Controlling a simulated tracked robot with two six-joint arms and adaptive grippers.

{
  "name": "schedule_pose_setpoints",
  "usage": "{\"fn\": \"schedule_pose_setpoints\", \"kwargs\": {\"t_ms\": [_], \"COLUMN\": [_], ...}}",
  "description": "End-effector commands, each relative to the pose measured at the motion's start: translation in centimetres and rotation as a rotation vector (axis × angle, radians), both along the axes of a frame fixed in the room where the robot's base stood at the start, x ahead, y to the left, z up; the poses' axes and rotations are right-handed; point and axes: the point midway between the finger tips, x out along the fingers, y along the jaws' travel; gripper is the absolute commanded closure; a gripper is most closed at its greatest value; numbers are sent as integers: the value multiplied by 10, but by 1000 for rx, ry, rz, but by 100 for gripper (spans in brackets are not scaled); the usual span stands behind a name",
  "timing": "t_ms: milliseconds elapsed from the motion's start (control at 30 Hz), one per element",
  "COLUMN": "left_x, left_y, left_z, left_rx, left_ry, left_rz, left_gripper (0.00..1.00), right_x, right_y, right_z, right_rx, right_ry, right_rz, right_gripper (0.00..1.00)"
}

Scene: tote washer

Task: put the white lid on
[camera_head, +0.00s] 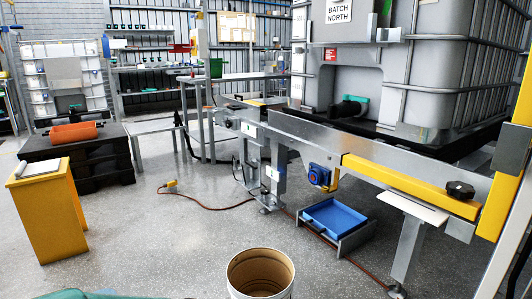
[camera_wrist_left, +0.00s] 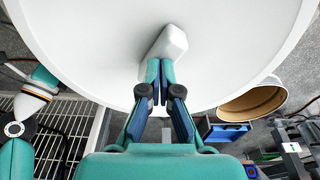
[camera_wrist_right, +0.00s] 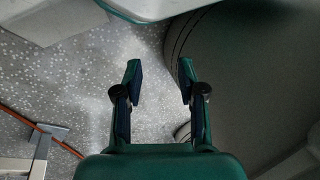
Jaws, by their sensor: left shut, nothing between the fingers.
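The white lid (camera_wrist_left: 85,45) fills the upper part of the left wrist view, with a pale raised handle (camera_wrist_left: 172,42) at its middle. My left gripper (camera_wrist_left: 159,68) is shut, its fingertips together at the near end of the handle with nothing between them. The open drum (camera_head: 260,274), white outside and tan inside, stands at the bottom of the head view. Its open mouth also shows in the left wrist view (camera_wrist_left: 252,101), beyond the lid's right edge. My right gripper (camera_wrist_right: 160,78) is open and empty above the speckled floor. Neither gripper shows in the head view.
A brown cable (camera_head: 215,208) lies on the floor. A yellow stand (camera_head: 47,215) is at left.

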Motion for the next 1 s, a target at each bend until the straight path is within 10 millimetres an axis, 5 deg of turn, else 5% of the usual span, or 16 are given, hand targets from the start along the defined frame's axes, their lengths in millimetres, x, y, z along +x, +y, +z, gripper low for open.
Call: {"fn": "schedule_pose_setpoints", "kwargs": {"t_ms": [1000], "left_x": [0], "left_y": [0], "left_z": [85], "left_rx": [-1], "left_ry": [-2], "left_rz": [-1], "left_gripper": [100], "right_x": [0], "right_y": [0], "right_z": [73], "right_rx": [0], "right_ry": [0], "right_rz": [0], "right_gripper": [60]}}
